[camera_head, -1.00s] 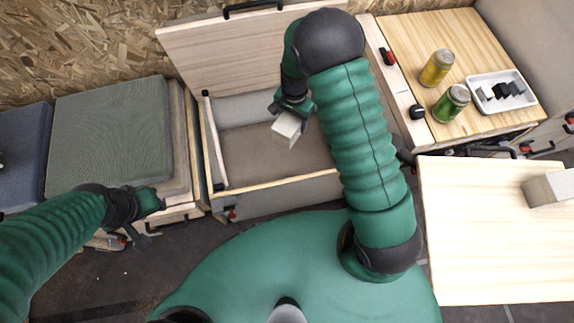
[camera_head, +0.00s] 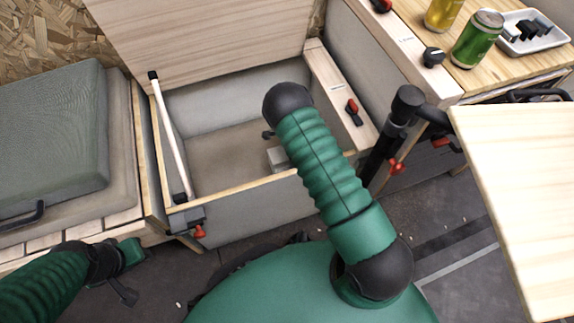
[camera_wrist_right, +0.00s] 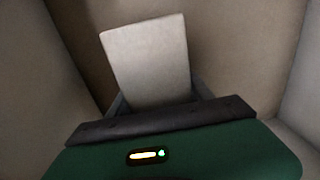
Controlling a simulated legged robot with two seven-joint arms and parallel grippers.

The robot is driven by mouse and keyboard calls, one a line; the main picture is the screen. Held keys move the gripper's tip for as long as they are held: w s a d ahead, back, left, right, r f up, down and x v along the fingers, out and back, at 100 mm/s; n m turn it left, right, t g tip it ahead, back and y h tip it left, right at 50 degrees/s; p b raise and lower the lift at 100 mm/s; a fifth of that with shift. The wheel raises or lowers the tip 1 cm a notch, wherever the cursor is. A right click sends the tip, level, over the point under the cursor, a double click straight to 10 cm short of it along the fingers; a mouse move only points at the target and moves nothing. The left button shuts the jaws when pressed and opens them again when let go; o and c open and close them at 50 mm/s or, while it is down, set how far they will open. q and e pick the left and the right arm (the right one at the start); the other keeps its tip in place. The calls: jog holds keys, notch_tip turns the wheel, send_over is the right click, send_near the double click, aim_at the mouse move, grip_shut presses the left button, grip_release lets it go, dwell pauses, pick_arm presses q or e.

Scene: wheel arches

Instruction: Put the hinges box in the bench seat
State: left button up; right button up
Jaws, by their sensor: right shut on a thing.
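The bench seat (camera_head: 245,184) stands open in the head view, its wooden lid raised against the wall. The hinges box, a small pale grey box (camera_head: 280,158), shows low inside the bench seat, partly hidden by my right arm. The right wrist view shows the box (camera_wrist_right: 150,62) between the fingers of my right gripper (camera_wrist_right: 155,98), which is shut on it, with the bench's inner walls around. Whether the box touches the bench floor I cannot tell. My left gripper (camera_head: 125,270) is empty at lower left, in front of the cushioned seat; its jaw gap is unclear.
A wooden counter at upper right holds a green can (camera_head: 477,38), a yellow can (camera_head: 444,13) and a white tray (camera_head: 535,40). A pale tabletop (camera_head: 525,190) juts in at right. A grey-green cushion (camera_head: 50,135) lies left of the bench. A white strut (camera_head: 172,140) stands at the opening's left.

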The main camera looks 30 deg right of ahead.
notch_tip(320, 180, down, 3)
jog(key=shift+f+b, duration=0.2)
jog(key=shift+b, duration=0.7)
jog(key=shift+r, duration=0.15)
grip_shut()
jog(key=o, duration=1.8)
grip_release()
jog(key=shift+c, duration=0.2)
